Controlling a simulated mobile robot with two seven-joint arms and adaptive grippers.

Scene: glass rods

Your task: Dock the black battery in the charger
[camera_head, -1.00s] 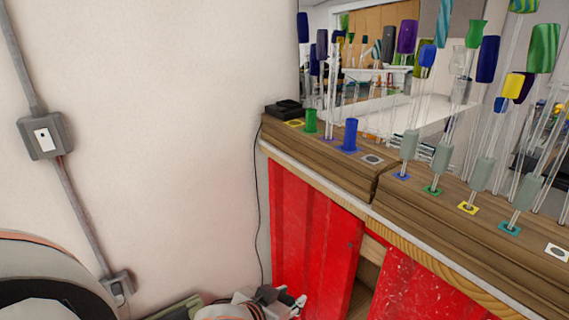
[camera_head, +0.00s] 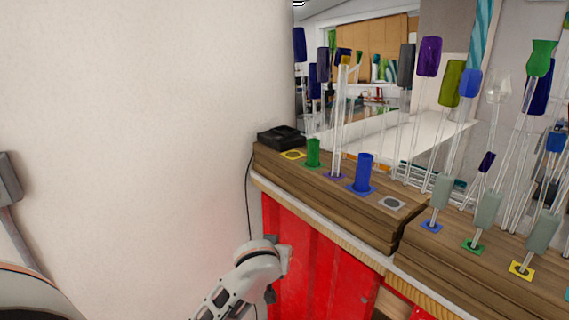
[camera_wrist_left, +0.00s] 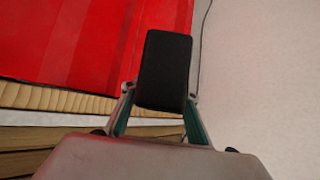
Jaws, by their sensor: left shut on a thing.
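The black battery (camera_wrist_left: 165,70) is a dark block with rounded edges in the left wrist view. My left gripper (camera_wrist_left: 160,98) is shut on its near end, with one finger on each side. The black charger (camera_head: 281,137) sits at the far left end of the wooden counter in the head view, against the wall corner. My left arm shows below it, in front of the red panel, lower than the counter top. The battery cannot be made out in the head view. My right gripper is not in view.
A green holder (camera_head: 313,153) and a blue holder (camera_head: 364,173) stand on the counter (camera_head: 330,196) right of the charger. Tall glass rods with coloured tops stand farther right. A thin cable (camera_head: 249,205) hangs down from the charger's side.

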